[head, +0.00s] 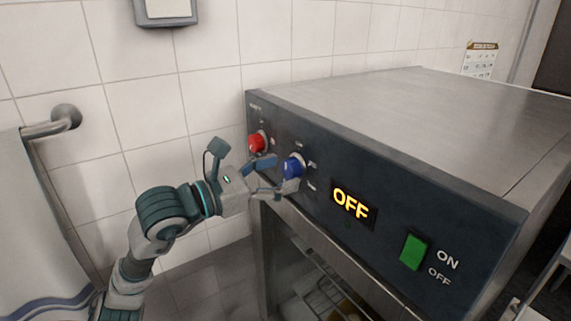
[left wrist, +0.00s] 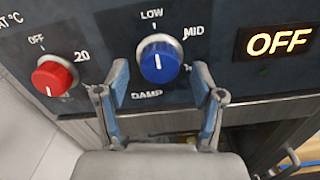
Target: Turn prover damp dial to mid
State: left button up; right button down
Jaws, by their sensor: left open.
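The blue damp dial (head: 293,166) is on the dark front panel of the prover (head: 445,200). In the left wrist view the blue dial (left wrist: 160,61) has LOW above it, MID at its upper right and DAMP below; a lower-right mark is partly hidden by a finger. Its white pointer line looks roughly upright, toward LOW. My left gripper (head: 277,175) is open at the dial. In the wrist view the left gripper (left wrist: 160,82) has one finger to each side of the dial's lower part, with visible gaps. Contact cannot be told. My right gripper is out of view.
A lit display (head: 352,203) reads OFF, and a green switch (head: 413,251) is further right. A wall rail (head: 52,124) with a hanging cloth is at left.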

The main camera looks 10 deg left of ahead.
pick_arm(q)
jog(key=shift+x, duration=1.1)
jog(key=shift+a, duration=0.15)
jog(key=shift+a, duration=0.1)
jog(key=shift+a, duration=0.15)
jog(key=c, duration=0.8)
jog(key=shift+s, duration=0.15)
jog(key=c, duration=0.3)
jog(key=shift+c, duration=0.2)
